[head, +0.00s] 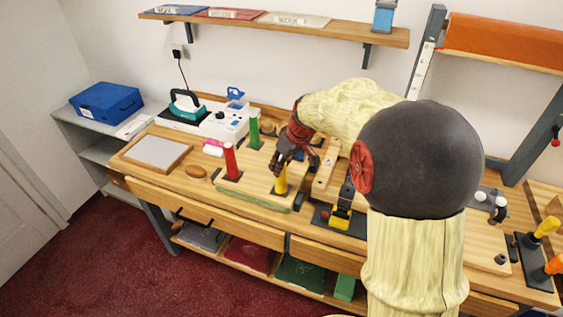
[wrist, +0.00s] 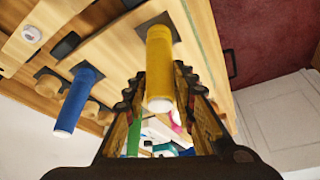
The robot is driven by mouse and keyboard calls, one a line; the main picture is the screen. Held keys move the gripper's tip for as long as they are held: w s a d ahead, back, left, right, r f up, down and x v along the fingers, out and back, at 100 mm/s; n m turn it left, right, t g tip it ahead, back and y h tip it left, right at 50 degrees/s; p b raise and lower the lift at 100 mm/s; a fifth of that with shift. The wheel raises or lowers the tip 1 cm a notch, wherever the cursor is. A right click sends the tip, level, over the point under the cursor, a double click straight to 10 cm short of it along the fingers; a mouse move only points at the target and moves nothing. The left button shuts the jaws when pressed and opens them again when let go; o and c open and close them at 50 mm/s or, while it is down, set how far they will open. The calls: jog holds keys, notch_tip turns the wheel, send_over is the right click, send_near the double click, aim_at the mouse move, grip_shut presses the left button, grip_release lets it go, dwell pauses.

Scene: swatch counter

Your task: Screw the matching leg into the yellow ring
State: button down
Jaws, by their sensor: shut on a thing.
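A yellow leg (head: 281,180) stands upright at the front of the wooden board, its foot at a dark square plate (wrist: 153,25). My gripper (head: 289,166) reaches down over its upper part, fingers on both sides. In the wrist view my gripper (wrist: 159,85) is shut on the yellow leg (wrist: 159,60), whose pale end points toward the camera. A red leg (head: 231,162) and a green leg (head: 254,133) stand on the same board. A blue leg (wrist: 76,98) shows in the wrist view. I cannot clearly make out a yellow ring.
A black fixture with a yellow part (head: 340,219) stands right of the board. A wooden-framed tray (head: 157,153), a brown oval object (head: 196,171) and a white machine (head: 224,123) lie left and behind. My arm hides much of the counter's right side.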

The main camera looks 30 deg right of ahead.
jog(key=m+p, duration=0.1)
jog(key=m+h+p, duration=0.1)
jog(key=m+p, duration=0.1)
jog(key=shift+r, duration=0.25)
jog(key=m+h+p, duration=0.1)
jog(key=m+p, duration=0.1)
jog(key=p, duration=0.1)
jog(key=shift+f+m, duration=0.15)
jog(key=shift+m, duration=0.25)
jog(key=shift+w+a+f+m+h+b, duration=0.15)
jog(key=shift+m+h+b, duration=0.1)
jog(key=shift+m+b, duration=0.35)
jog(key=shift+s+d+f+m+h+b, duration=0.15)
jog(key=shift+m+h+b, duration=0.1)
jog(key=shift+m+b, duration=0.3)
jog(key=shift+w+a+m+g+h+b, duration=0.1)
jog(key=shift+m+g+h+b, duration=0.25)
jog(key=shift+m+b, duration=0.4)
jog(key=shift+r, duration=0.15)
jog(key=c, duration=1.7)
grip_release()
